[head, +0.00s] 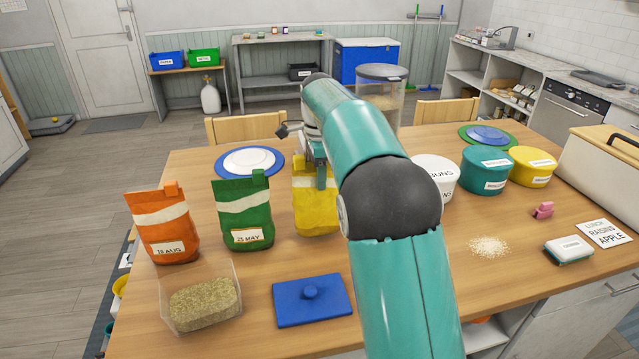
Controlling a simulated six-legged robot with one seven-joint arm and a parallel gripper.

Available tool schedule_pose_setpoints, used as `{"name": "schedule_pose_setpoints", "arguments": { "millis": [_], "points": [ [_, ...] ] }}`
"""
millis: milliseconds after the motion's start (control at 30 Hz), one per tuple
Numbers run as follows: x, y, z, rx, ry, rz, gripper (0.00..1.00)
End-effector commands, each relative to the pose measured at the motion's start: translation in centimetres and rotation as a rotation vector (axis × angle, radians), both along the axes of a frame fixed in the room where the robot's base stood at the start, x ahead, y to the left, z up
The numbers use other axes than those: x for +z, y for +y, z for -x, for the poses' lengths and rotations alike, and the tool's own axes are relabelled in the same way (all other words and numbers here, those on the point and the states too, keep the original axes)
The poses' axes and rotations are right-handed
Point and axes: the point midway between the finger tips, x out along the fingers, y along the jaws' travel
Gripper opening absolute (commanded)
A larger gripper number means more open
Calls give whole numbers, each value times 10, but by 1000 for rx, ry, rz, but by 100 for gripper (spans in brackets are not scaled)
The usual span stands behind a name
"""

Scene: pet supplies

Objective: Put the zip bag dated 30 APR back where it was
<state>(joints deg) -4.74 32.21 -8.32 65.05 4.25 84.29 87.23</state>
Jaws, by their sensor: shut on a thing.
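A yellow bag with a white band (316,215) is upright at the table's middle, right of the other two bags. My gripper (320,175) is shut on its top edge. My arm hides its right side, and no date shows on it. I cannot tell if its base touches the table. A green bag (243,212) labelled MAY, its day number hard to read, stands to its left. An orange bag (162,226) labelled AUG stands farther left.
A clear tub of grainy feed (202,302) and a blue lid (312,301) lie in front of the bags. A blue and white plate (249,162) is behind.

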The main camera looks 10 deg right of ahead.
Motion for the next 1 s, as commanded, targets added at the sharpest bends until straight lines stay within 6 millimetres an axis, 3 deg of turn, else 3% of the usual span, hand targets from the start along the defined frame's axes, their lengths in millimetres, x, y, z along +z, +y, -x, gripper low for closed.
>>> {"name": "schedule_pose_setpoints", "arguments": {
  "millis": [133, 467, 500, 600, 1000],
  "points": [
    [-21, 1, 2, 1, 3, 0, 0],
    [-25, 1, 1, 1, 1, 0, 0],
    [-25, 1, 1, 1, 1, 0, 31],
    [-25, 1, 1, 1, 1, 0, 50],
    [-17, 1, 1, 1, 1, 0, 50]
  ]
}}
